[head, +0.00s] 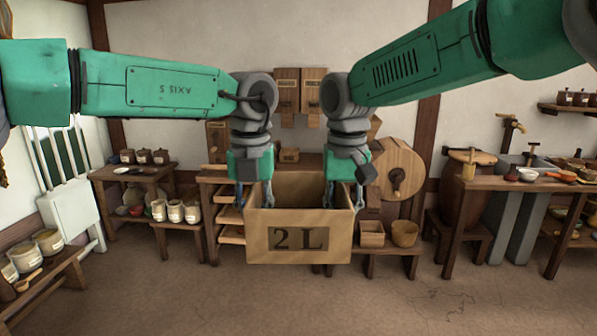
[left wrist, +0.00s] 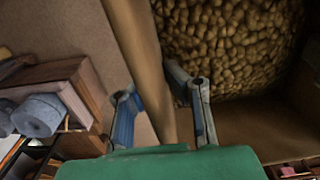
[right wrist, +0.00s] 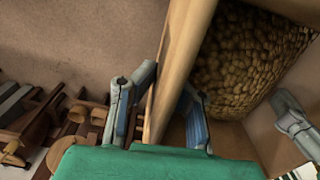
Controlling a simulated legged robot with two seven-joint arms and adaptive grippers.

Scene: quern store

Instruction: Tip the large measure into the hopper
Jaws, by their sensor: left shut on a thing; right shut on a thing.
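The large measure (head: 298,256) is an open tan box marked "2 L", held up about level in the head view. Brown grain-like pieces (left wrist: 225,45) fill part of its inside and also show in the right wrist view (right wrist: 250,60). My left gripper (head: 254,196) is shut on its left wall, one finger on each side of the wall (left wrist: 140,60). My right gripper (head: 345,196) is shut on its right wall (right wrist: 180,60) in the same way. I cannot make out a hopper for certain; the measure and my arms hide part of the bench behind.
Side tables flank the room. The floor (head: 300,300) in front is clear.

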